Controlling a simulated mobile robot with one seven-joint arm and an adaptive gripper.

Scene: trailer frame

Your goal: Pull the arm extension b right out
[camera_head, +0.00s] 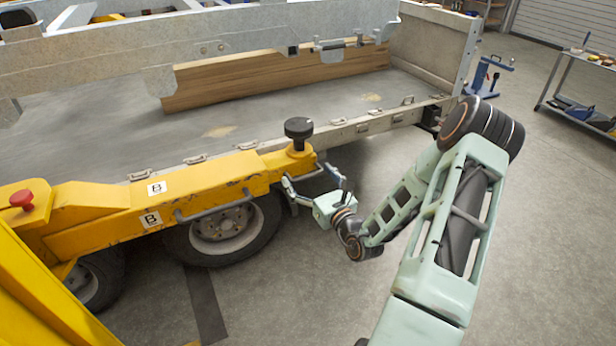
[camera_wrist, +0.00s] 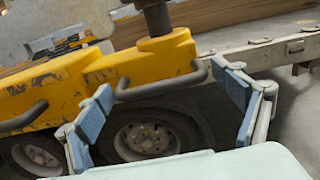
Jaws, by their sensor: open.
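The yellow arm extension (camera_head: 225,185) marked with B labels reaches right along the trailer's side, and its end block carries a black round pad on a post (camera_head: 299,130). In the wrist view the yellow end block (camera_wrist: 155,62) is ahead, with a dark grey bar handle (camera_wrist: 160,88) across its near face. My gripper (camera_head: 313,180) is open at this end. In the wrist view its blue-padded fingers (camera_wrist: 168,98) stand wide apart on either side of the handle. I cannot tell whether either finger touches it.
A second grey handle (camera_head: 215,212) runs along the yellow side, above a black wheel (camera_head: 222,232). The trailer bed (camera_head: 270,115) lies behind. Open concrete floor (camera_head: 550,220) is to the right, with a cart (camera_head: 580,95) and a blue stand (camera_head: 484,76) farther back.

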